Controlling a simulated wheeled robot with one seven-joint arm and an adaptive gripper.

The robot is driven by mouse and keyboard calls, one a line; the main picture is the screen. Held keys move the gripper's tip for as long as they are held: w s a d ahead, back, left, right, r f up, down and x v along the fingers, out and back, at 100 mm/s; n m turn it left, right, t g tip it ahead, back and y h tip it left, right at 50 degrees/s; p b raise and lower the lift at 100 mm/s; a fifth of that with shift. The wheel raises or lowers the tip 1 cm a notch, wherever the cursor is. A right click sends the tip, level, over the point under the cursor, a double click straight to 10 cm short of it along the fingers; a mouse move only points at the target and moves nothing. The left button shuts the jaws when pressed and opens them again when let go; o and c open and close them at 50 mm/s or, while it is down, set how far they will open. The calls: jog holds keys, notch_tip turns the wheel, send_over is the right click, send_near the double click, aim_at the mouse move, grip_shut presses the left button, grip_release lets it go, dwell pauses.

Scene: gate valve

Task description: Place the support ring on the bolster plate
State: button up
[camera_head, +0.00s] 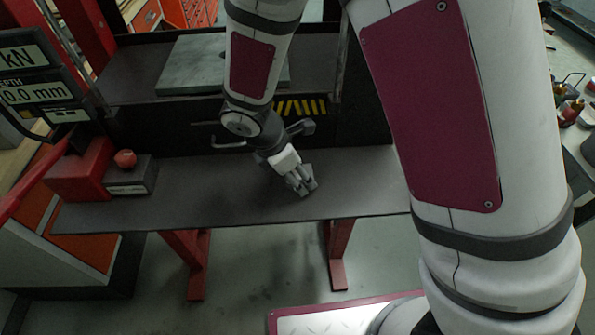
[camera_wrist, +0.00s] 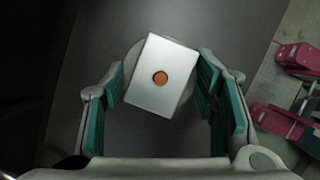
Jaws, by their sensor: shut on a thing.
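My gripper (camera_head: 303,182) points down and to the right, low over the dark bench shelf (camera_head: 215,190). In the wrist view its teal-padded fingers (camera_wrist: 160,95) are wide apart and shut on a round pale grey piece (camera_wrist: 131,57), which looks like the support ring. A silver rectangular block (camera_wrist: 165,55) with a copper-coloured disc covers most of that piece, so its opening is hidden. The ring cannot be made out in the head view. The bolster plate (camera_head: 187,75) is a flat grey-green slab on the press bed behind my arm; a dark hole shows beside my forearm.
A red box (camera_head: 82,172) and a dark box (camera_head: 130,178) with a red knob stand on the shelf's left. The readout panel (camera_head: 35,80) is at far left. Dark handles (camera_head: 300,128) project from the press front. The shelf right of my gripper is clear.

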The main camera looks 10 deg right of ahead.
jog(key=shift+f, duration=0.25)
jog(key=o, duration=1.6)
